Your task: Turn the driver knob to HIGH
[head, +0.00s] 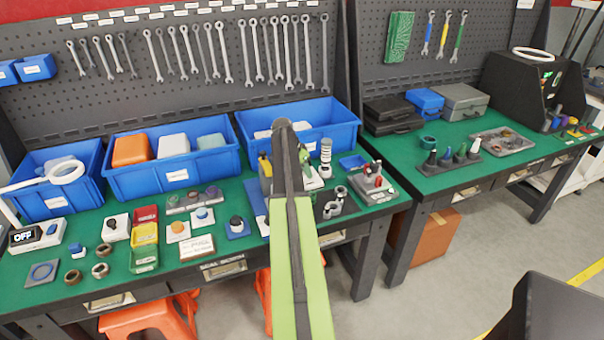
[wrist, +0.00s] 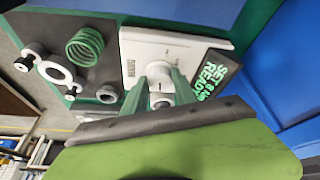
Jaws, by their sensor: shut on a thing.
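The driver unit (wrist: 140,52) is a white box with a small printed label, seen in the wrist view. Beside it a dark display (wrist: 214,76) shows green text like "SET 8 Nm READY". A grey round knob (wrist: 160,85) stands on the white face. My gripper (wrist: 159,77) has its two green fingers on either side of the knob and is shut on it. The knob's pointer and its HIGH mark cannot be made out.
In the wrist view a green spring (wrist: 86,47) and grey ring parts lie close beside the unit. In the head view a blue bin (head: 335,112) stands behind, and a tool tray (head: 378,198) sits to the right. Several seals and small boxes crowd the bench left.

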